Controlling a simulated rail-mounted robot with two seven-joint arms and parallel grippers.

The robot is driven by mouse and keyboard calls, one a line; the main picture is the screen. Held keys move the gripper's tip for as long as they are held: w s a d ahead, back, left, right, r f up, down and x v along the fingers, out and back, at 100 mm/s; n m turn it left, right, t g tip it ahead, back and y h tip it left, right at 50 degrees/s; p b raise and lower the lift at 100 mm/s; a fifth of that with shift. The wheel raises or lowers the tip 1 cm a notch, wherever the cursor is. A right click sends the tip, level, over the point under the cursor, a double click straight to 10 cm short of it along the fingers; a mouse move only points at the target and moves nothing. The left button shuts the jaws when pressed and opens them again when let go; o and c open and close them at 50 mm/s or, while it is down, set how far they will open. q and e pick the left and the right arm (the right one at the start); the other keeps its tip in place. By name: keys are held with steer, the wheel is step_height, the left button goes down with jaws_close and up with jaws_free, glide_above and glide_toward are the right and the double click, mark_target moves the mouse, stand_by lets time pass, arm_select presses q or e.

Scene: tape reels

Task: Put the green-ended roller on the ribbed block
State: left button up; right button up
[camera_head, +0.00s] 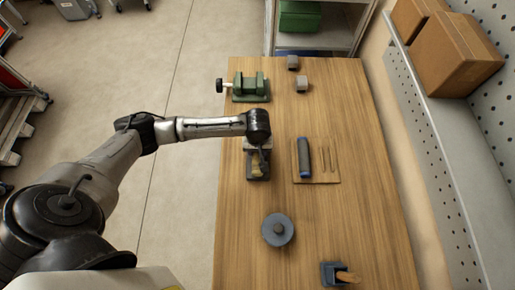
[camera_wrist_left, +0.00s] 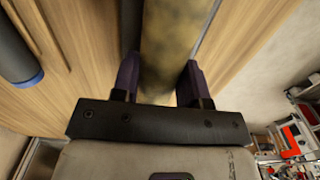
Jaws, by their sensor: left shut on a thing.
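My left gripper (camera_head: 258,147) is over the middle left of the table, pointing down. In the left wrist view its two fingers (camera_wrist_left: 158,80) are shut on a mottled yellow-brown roller (camera_wrist_left: 172,40). The ends of this roller are out of view or hidden, so I cannot see any green on it. In the head view a small yellowish part of it (camera_head: 256,163) shows below the wrist, over a dark block (camera_head: 258,178). I cannot tell whether roller and block touch, or whether the block is ribbed. My right gripper is not in view.
A dark blue-ended roller (camera_head: 304,157) lies on a grooved wooden board (camera_head: 331,177) to the right; it also shows in the wrist view (camera_wrist_left: 14,50).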

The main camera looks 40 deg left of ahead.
arm_select(q)
steer(key=o, duration=1)
steer(key=shift+o, duration=0.2)
step_height(320, 180, up, 12)
steer(key=p, duration=0.1)
steer(key=s+d+f+m+t+h, duration=0.2)
steer(key=s+d+f+m, duration=0.5)
steer(key=s+d, duration=0.4)
steer(key=s+a+m+t+y, duration=0.1)
steer(key=s+a+m, duration=0.2)
steer(key=s, duration=0.8)
steer(key=shift+s+a+f+m+t+y, duration=0.2)
steer(key=shift+s+a+m+t+y, duration=0.15)
steer(key=shift+a, duration=0.6)
